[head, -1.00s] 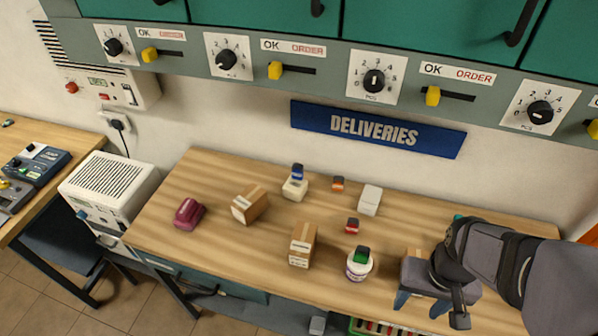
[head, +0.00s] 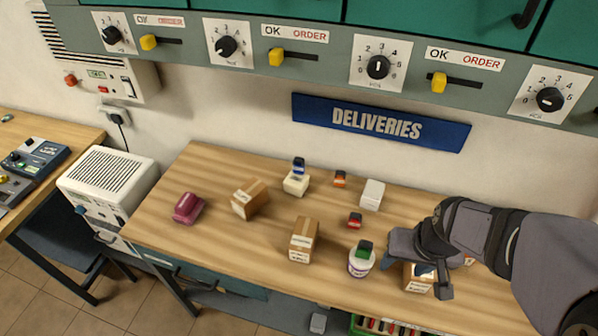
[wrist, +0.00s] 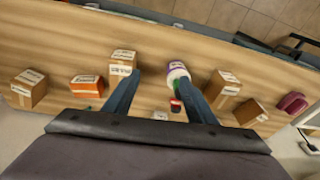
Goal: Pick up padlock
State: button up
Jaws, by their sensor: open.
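I cannot clearly pick out a padlock. Small blocky items that are too small to tell are a red and dark one (head: 355,219), an orange and dark one (head: 340,179), a green and dark one (head: 365,247) on a white tub (head: 359,266), and a blue one (head: 298,164) on a cream block (head: 296,185). My gripper (head: 408,270) is open over the right part of the bench, right of the tub. In the wrist view its fingers (wrist: 165,84) are spread, with the tub (wrist: 177,72) and the red item (wrist: 176,106) showing between them.
A cardboard box (head: 418,284) is close below my gripper. More cardboard boxes (head: 303,246) (head: 250,198), a white box (head: 372,194) and a maroon object (head: 187,208) stand on the wooden bench (head: 220,250). An orange box (wrist: 87,86) shows in the wrist view. The bench's middle has bare patches.

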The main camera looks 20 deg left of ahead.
jog(key=w+a+f+n+t+y+b, duration=0.25)
jog(key=w+a+t+b, duration=0.75)
jog(key=w+a, duration=1.15)
jog(key=w+a+m+t+h+b, duration=0.1)
jog(key=a+t+b, duration=0.2)
jog(key=a+b, duration=0.3)
jog(key=w+a+f+m+t+h+b, duration=0.1)
jog(key=w+a+m+t+h+b, duration=0.1)
jog(key=a+b, duration=0.4)
jog(key=b, duration=0.2)
jog(key=shift+a+f+t+b, duration=0.25)
jog(key=shift+t+b, duration=0.05)
jog(key=shift+t, duration=0.1)
jog(key=shift+f+m, duration=0.1)
jog(key=shift+m, duration=0.15)
send_near(298, 166)
jog(key=r, duration=0.2)
jog(key=w, duration=0.3)
jog(key=shift+w+a+f+p, duration=0.1)
jog(key=shift+w+f+p, duration=0.05)
jog(key=shift+f+p, duration=0.15)
